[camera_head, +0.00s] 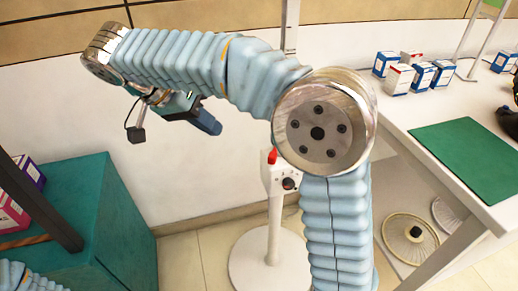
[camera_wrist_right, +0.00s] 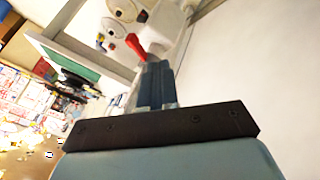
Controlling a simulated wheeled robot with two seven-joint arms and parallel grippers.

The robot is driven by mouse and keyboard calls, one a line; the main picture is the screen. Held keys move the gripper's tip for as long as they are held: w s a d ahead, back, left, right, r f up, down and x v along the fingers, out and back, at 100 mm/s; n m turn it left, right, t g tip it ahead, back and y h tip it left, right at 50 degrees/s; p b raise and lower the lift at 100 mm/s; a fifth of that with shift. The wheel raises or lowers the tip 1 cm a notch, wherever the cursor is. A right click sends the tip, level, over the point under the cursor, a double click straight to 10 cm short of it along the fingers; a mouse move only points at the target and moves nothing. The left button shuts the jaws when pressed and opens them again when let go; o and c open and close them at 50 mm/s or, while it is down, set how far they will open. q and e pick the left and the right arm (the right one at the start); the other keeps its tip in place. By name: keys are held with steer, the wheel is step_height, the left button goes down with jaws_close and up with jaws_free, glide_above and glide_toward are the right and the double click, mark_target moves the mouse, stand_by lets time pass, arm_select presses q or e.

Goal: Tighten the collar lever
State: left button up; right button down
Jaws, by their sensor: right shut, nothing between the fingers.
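A white stand has a pale collar block (camera_head: 277,175) on its post, with a dark round knob on its face. The red collar lever (camera_head: 272,157) sticks up from the block. My right gripper (camera_head: 209,124) is shut and empty, to the left of the collar and higher in the head view. In the right wrist view the shut fingers (camera_wrist_right: 155,82) point toward the red lever (camera_wrist_right: 135,46), which appears just beyond their tips. Contact cannot be told there; the head view shows a gap. My left gripper is out of view.
A white table (camera_head: 405,125) with a green mat (camera_head: 470,155) and several small boxes (camera_head: 422,76) stands at right. A teal cabinet (camera_head: 95,225) is at left. The stand's round base (camera_head: 268,262) rests on the floor. My right forearm arches over the stand.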

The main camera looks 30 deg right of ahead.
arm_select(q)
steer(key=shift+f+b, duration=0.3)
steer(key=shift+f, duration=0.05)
arm_select(e)
steer(key=s+d+f, duration=0.4)
steer(key=d+f, duration=0.4)
steer(key=shift+d, duration=0.25)
